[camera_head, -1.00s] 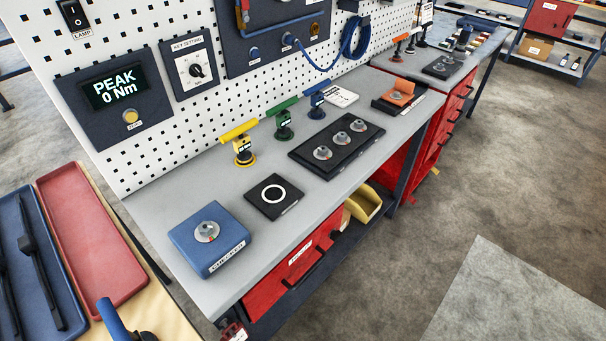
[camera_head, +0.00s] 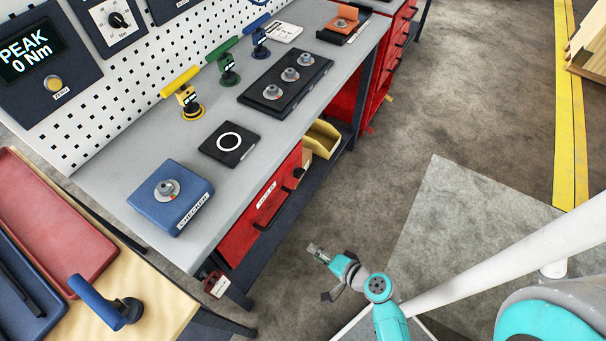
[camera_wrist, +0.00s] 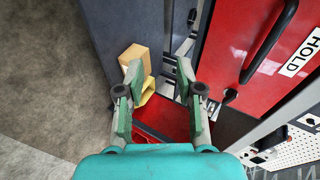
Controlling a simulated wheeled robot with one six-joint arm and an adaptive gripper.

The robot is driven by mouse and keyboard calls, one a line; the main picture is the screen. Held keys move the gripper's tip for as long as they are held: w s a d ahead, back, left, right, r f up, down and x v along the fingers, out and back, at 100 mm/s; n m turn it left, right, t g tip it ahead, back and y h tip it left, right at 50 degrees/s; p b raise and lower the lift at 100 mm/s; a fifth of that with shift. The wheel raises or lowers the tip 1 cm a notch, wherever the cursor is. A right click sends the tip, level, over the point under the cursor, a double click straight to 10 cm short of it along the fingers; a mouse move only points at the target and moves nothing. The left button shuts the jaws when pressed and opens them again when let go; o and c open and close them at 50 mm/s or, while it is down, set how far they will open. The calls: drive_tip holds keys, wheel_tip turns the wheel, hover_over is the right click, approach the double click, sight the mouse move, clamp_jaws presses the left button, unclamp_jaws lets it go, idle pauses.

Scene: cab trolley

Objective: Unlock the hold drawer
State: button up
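The hold drawer (camera_head: 245,232) is a red drawer front under the grey bench, with a black bar handle (camera_head: 271,206) and a white label. In the wrist view the drawer (camera_wrist: 228,40) fills the upper right, and its label (camera_wrist: 300,52) reads HOLD. A small dark knob (camera_head: 298,172) sits at the drawer's right edge in the head view; a dark fitting (camera_wrist: 229,96) also shows beside my right finger in the wrist view. My gripper (camera_head: 318,253) is open and empty, out in front of the drawer and apart from it. Its two fingers (camera_wrist: 158,82) stand apart in the wrist view.
The bench (camera_head: 130,160) carries a blue checker block (camera_head: 180,212), a black ringed pad (camera_head: 213,155) and coloured-handled tools. A yellow bin (camera_head: 322,137) sits right of the drawer. A red tagged piece (camera_head: 216,284) hangs at the bench's near corner. The floor in front is clear.

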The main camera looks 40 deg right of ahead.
drive_tip(key=w+d+r+m+t+y, duration=0.2)
drive_tip(key=w+d+r+t, duration=0.15)
drive_tip(key=w+d, duration=0.35)
drive_tip(key=t+y, duration=0.2)
approach(302, 175)
drive_tip(key=x, duration=1)
drive_tip(key=shift+d, duration=0.2)
drive_tip(key=shift+f+g, duration=0.1)
drive_tip(key=shift+g, duration=0.15)
clamp_jaws()
